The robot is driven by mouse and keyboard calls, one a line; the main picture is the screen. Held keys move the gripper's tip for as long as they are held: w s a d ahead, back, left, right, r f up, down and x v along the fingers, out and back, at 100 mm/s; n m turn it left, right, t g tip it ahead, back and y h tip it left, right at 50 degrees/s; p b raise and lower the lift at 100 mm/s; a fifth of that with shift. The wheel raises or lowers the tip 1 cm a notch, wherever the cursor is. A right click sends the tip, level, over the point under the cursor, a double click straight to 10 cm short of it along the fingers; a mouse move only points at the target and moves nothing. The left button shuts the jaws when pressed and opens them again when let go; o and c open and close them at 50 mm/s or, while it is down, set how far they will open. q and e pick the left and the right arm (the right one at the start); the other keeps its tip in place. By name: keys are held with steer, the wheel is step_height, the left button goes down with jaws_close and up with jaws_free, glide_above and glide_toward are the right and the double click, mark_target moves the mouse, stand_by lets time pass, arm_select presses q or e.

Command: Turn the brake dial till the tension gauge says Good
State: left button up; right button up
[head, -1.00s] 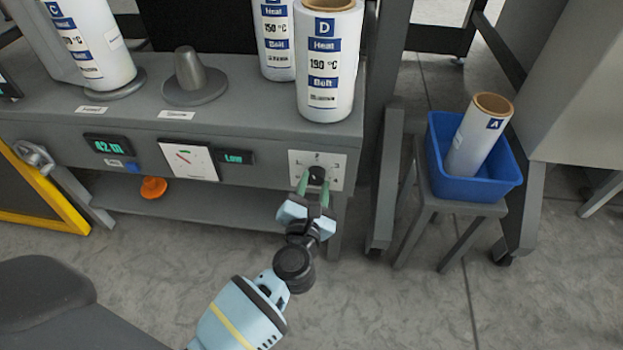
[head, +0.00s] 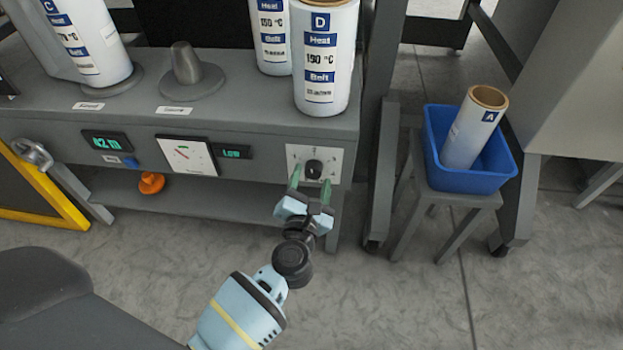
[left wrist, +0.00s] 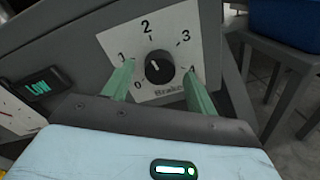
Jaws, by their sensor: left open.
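The brake dial (head: 314,169) is a black round knob on a white plate at the right end of the grey machine front. In the left wrist view the dial (left wrist: 159,67) sits amid a scale from 0 to 4; a small pale mark on it seems to point up-left, near 1. The tension gauge (head: 186,156) is a white face with a needle left of centre; the display (head: 233,152) beside it reads Low. My left gripper (head: 310,186) is open, its green fingers just in front of and below the dial, apparently not touching it. My right gripper is out of view.
White film rolls (head: 325,62) stand on the machine top (head: 250,112) above the dial. A blue bin (head: 468,178) with a roll in it rests on a grey stool to the right. An orange knob (head: 151,183) is on the lower shelf. The floor in front is clear.

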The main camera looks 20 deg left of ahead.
arm_select(q)
steer(key=v, duration=0.7)
steer(key=shift+p, duration=0.45)
steer(key=shift+s, duration=0.15)
